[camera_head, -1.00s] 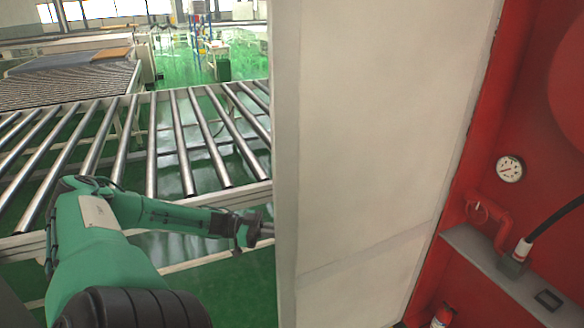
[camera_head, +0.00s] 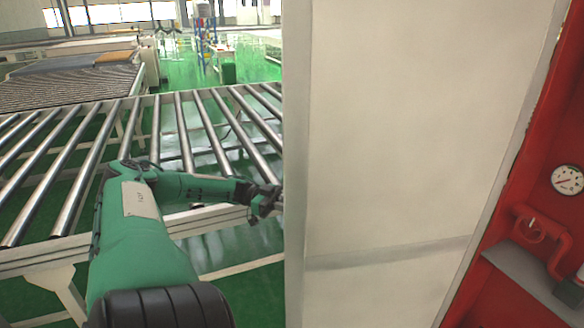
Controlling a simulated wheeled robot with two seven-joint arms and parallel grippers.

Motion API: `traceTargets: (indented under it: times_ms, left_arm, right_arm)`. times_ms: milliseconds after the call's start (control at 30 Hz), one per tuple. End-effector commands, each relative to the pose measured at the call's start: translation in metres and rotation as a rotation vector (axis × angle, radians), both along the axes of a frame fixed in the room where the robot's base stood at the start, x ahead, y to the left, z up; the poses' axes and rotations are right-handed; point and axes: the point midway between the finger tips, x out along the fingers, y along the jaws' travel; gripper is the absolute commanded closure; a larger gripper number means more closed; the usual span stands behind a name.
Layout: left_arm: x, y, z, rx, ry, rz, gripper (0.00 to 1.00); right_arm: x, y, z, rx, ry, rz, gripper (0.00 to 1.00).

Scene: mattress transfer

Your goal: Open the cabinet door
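The cabinet door (camera_head: 405,130) is a large pale panel standing open across the middle right of the head view. Its near free edge runs down the picture centre. The red cabinet (camera_head: 535,170) shows beyond its right side. My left gripper (camera_head: 278,203) is at the door's left edge, at mid-height. Its fingertips are at or behind that edge, so I cannot tell whether they grip, touch or are apart from it. My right gripper is not in view.
Inside the cabinet are a pressure gauge (camera_head: 567,180), red piping (camera_head: 543,235) and a grey shelf (camera_head: 525,278). A roller conveyor (camera_head: 150,135) lies behind my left arm. Green floor (camera_head: 240,290) shows between the conveyor and the door.

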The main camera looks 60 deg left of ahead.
Motion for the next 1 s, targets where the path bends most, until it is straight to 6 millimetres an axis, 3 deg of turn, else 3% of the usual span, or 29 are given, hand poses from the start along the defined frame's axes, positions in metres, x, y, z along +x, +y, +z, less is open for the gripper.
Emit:
traceTargets:
  times_ms: [233, 567, 600, 633, 1000]
  left_arm:
    - [0.001, 0.001, -0.001, 0.0, 0.001, -0.007, 1.0]
    - [0.001, 0.002, -0.001, 0.002, 0.003, -0.007, 1.0]
    - [0.0, 0.001, -0.001, 0.002, 0.003, -0.007, 0.81]
    - [0.0, 0.001, -0.001, 0.001, 0.003, -0.008, 0.76]
    - [-0.002, 0.006, -0.001, 0.002, 0.002, -0.006, 0.75]
  right_arm:
    - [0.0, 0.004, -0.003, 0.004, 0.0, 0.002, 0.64]
    - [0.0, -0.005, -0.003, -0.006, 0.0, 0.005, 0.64]
    - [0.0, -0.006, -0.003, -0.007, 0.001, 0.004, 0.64]
    - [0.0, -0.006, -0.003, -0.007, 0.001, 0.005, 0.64]
    - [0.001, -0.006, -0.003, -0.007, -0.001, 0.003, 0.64]
